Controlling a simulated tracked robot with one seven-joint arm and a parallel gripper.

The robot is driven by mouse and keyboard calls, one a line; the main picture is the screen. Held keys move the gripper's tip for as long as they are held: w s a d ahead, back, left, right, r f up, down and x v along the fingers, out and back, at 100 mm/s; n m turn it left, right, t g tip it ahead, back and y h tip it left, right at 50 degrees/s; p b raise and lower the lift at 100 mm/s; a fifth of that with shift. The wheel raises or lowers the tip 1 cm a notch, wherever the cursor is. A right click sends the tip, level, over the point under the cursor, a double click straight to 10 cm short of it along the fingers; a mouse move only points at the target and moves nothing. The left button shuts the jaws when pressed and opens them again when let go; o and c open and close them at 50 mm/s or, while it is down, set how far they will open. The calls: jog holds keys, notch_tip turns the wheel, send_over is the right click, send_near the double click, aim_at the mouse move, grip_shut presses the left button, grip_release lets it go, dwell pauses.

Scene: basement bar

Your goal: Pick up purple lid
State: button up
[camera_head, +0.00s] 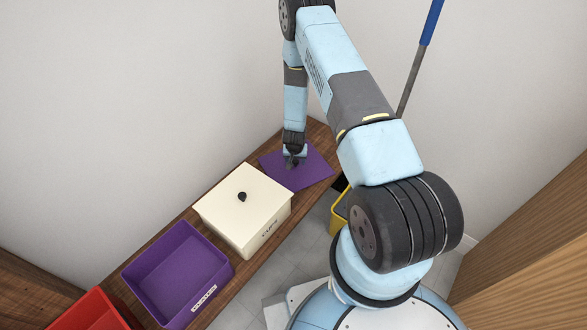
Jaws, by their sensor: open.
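The purple lid (312,174) is a flat purple sheet lying on the wooden bench near its far right end, behind the cream box. My gripper (293,162) points down over the lid's middle-left part, very close to it. It is open, but its fingers are small and dark here. The lid's knob or handle is hidden or cannot be told apart from the fingers. I cannot tell whether the fingers touch the lid.
On the wooden bench (140,259) stand a cream box (226,221) with its lid on, an open purple box (165,262) and a red box (90,312). A yellow bucket (337,222) and a blue-handled pole (431,22) are at the right. Walls close in behind.

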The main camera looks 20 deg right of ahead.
jog(key=shift+x, duration=1.1)
grip_shut()
jog(key=shift+r, duration=0.1)
